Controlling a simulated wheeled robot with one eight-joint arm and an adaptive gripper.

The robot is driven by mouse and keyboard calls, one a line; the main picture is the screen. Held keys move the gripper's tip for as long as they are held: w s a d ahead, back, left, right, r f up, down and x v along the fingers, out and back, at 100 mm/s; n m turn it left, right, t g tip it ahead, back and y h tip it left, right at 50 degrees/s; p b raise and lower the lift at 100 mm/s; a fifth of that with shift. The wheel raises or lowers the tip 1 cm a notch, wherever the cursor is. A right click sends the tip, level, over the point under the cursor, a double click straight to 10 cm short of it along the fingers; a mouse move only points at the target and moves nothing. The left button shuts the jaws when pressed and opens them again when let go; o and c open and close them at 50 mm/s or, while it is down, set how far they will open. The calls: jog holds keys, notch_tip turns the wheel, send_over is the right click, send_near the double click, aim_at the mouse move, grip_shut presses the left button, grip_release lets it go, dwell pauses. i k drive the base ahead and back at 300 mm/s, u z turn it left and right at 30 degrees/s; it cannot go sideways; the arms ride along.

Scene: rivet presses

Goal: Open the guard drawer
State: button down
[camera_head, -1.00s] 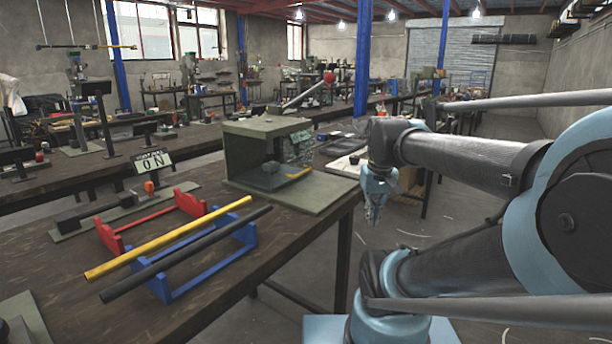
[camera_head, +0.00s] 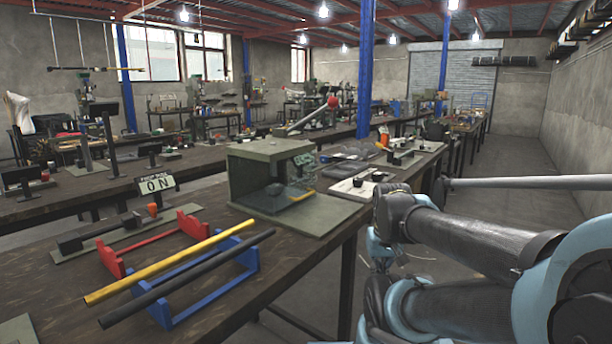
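A green box-like housing (camera_head: 257,163), likely the guarded press, stands on a flat green plate at the right end of the near bench. Its front side is open. A dark part (camera_head: 273,189) and a yellow strip (camera_head: 301,197) show low inside it, with a clear greenish panel (camera_head: 304,165) at its right side. I cannot tell clearly which piece is the guard drawer or how far out it is. My gripper (camera_head: 379,262) hangs to the right of the bench edge, apart from the housing. Its fingers are small and partly hidden by my arm.
A yellow bar (camera_head: 170,262) and a black bar (camera_head: 187,278) lie across red and blue stands on the near bench. An ON sign (camera_head: 155,184) stands behind them. Floor is free at right.

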aim_at(289, 197)
jog(key=u, duration=0.35)
jog(key=k, duration=1.55)
jog(key=z, duration=0.35)
jog(key=i, duration=1)
jog(key=u, duration=0.05)
